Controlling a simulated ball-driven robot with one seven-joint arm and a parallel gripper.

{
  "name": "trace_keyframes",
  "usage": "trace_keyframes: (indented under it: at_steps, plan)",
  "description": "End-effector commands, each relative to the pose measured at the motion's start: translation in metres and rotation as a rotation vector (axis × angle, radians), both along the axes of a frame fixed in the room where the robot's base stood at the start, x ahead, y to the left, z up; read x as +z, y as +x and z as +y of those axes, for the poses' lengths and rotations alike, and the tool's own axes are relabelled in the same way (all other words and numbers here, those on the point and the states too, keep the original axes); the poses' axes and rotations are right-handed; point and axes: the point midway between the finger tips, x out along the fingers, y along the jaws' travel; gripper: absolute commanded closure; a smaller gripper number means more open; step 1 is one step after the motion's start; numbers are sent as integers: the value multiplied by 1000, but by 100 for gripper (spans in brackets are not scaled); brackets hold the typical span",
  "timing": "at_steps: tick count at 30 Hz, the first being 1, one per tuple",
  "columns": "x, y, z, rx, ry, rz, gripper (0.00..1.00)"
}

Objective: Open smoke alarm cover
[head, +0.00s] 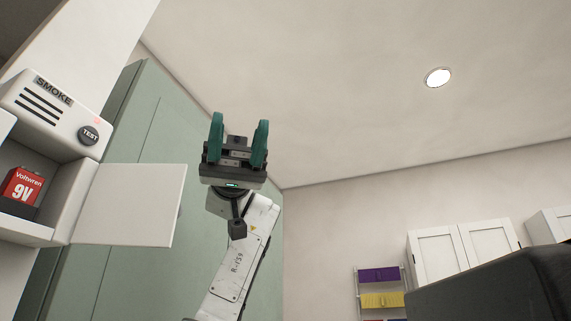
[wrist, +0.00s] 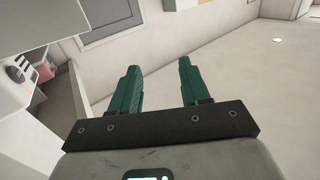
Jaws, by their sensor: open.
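The white smoke alarm (head: 62,112) is on the left in the head view, with a SMOKE label, slots and a round TEST button (head: 88,135). Its square cover (head: 130,205) stands swung open to the right. Inside the open compartment sits a red 9V battery (head: 22,188). My gripper (head: 239,132) is raised to the right of the cover, apart from it, with its green fingers open and nothing between them. The open fingers also show in the wrist view (wrist: 156,84). The alarm's left side is cut off by the picture edge.
A tall green cabinet (head: 130,130) stands behind the alarm and my arm. White cabinets (head: 462,250) and a rack with purple and yellow towels (head: 380,300) are at the lower right. A dark object (head: 495,290) fills the lower right corner. The space around my gripper looks clear.

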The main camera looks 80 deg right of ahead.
Motion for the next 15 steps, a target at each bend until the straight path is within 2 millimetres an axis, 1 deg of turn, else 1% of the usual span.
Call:
trace_keyframes:
  at_steps: [1,6,10,15]
  plan:
    - [2,-11,3,-1,-1,-6,54]
    - [16,-39,9,-1,-1,-3,54]
    - [23,-53,11,-1,0,-1,54]
    - [28,-62,13,-1,0,-1,54]
